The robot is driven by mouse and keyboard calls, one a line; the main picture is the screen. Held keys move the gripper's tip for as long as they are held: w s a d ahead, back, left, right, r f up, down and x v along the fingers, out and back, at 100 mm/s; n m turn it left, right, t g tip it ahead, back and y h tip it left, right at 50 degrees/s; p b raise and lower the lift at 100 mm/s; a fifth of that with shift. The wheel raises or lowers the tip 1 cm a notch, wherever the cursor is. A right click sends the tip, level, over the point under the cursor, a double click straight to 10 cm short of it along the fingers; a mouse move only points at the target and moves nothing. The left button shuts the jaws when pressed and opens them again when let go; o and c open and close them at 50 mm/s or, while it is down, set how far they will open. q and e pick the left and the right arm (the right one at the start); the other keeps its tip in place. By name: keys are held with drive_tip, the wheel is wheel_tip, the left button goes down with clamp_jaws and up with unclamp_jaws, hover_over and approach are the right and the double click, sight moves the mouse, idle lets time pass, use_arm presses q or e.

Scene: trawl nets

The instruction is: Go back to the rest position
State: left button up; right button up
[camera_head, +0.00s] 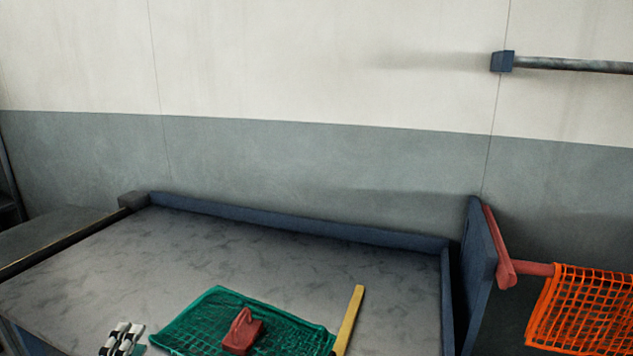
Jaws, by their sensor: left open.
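My left gripper (126,328) shows at the bottom left of the head view, over the grey table top (250,257). Only its black and white fingers show; they are open, and I see nothing between them. It is just left of a green net (196,318) that lies flat on the table. I cannot tell whether the gripper touches the table or hovers above it. My right gripper is not in view.
A red block-like tool (243,333) rests on the green net, and a yellow bar (349,318) lies at its right edge. Blue raised edges (300,228) bound the table's back and right. An orange net (585,315) hangs from a red bar (530,268) at right.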

use_arm(q)
drive_tip(key=s+d+f+n+g+y, duration=0.2)
drive_tip(key=s+f+n+g, duration=0.45)
drive_tip(key=f+n, duration=0.2)
drive_tip(key=s+d+f+n+g+y, duration=0.1)
drive_tip(key=s+f+n+g+y, duration=0.1)
drive_tip(key=s+f+n+g, duration=0.6)
drive_tip(key=s+d+f+n+g+h, duration=0.1)
drive_tip(key=s+d+f+g+h, duration=0.15)
drive_tip(key=s+d+f, duration=0.55)
drive_tip(key=s+f+p, duration=0.2)
drive_tip(key=s+f, duration=0.1)
drive_tip(key=f, duration=2.1)
drive_tip(key=s+a+f+g+p, duration=0.1)
drive_tip(key=s+a+f, duration=0.1)
drive_tip(key=s+f, duration=1)
drive_tip(key=s, duration=0.3)
drive_tip(key=shift+a+f+g, duration=0.3)
drive_tip(key=shift+a, duration=0.1)
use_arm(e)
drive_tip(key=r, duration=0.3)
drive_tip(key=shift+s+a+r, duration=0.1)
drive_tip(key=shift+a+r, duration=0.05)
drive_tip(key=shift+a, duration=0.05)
use_arm(q)
drive_tip(key=shift+s+h, duration=0.1)
drive_tip(key=shift+h, duration=0.15)
